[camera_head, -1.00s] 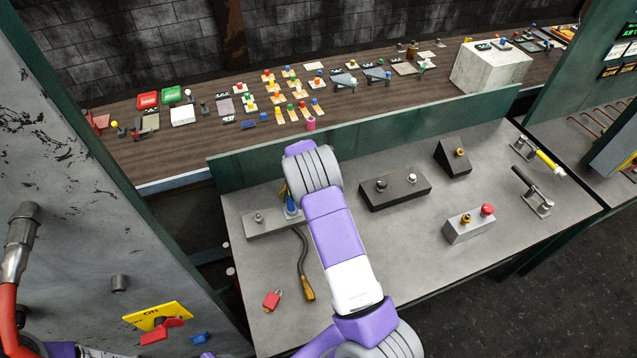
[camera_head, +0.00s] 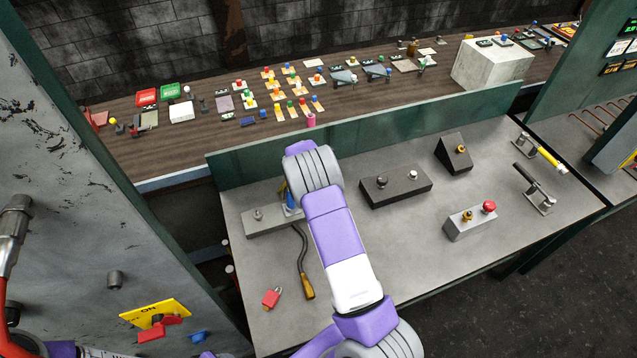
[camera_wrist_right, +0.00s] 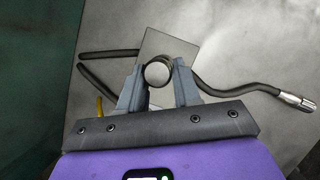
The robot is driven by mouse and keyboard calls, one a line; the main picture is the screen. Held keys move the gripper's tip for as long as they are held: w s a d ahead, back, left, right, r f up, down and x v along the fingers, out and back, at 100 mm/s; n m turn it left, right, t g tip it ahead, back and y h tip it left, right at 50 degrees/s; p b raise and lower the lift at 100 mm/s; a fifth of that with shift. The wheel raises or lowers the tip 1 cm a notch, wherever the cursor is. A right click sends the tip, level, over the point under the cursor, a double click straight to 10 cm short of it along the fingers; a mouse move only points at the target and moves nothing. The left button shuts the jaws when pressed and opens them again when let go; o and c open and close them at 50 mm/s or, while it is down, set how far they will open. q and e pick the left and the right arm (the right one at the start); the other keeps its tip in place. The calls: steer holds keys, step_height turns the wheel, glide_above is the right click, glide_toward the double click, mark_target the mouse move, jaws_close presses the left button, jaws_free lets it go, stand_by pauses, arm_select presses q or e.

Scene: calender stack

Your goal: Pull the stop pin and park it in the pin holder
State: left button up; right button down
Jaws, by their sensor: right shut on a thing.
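My right gripper (camera_wrist_right: 158,70) is shut on a round, dark-rimmed piece (camera_wrist_right: 158,74), seen end-on, which I take to be the stop pin. Its shaft is hidden. A grey square plate (camera_wrist_right: 176,47) lies below it in the wrist view. In the head view my right arm reaches over the left part of the bench, and its wrist hides most of the gripper. Beside the wrist is a long grey block (camera_head: 272,222) with a small knob. I cannot tell which part is the pin holder. My left gripper is not in view.
A dark cord (camera_head: 301,250) with a brass-coloured end and a red padlock-like piece (camera_head: 271,297) lie on the bench. A black block (camera_head: 396,187), a dark wedge (camera_head: 453,153) and a red-button box (camera_head: 470,221) stand to the right. A green wall (camera_head: 370,125) edges the back.

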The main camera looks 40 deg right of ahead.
steer(key=shift+f+b, duration=0.95)
steer(key=shift+f, duration=0.45)
steer(key=c, duration=0.7)
jaws_free()
steer(key=shift+o, duration=0.2)
steer(key=shift+o, duration=1.1)
steer(key=shift+r, duration=0.1)
steer(key=shift+r+p, duration=2.4)
steer(key=shift+r, duration=1.1)
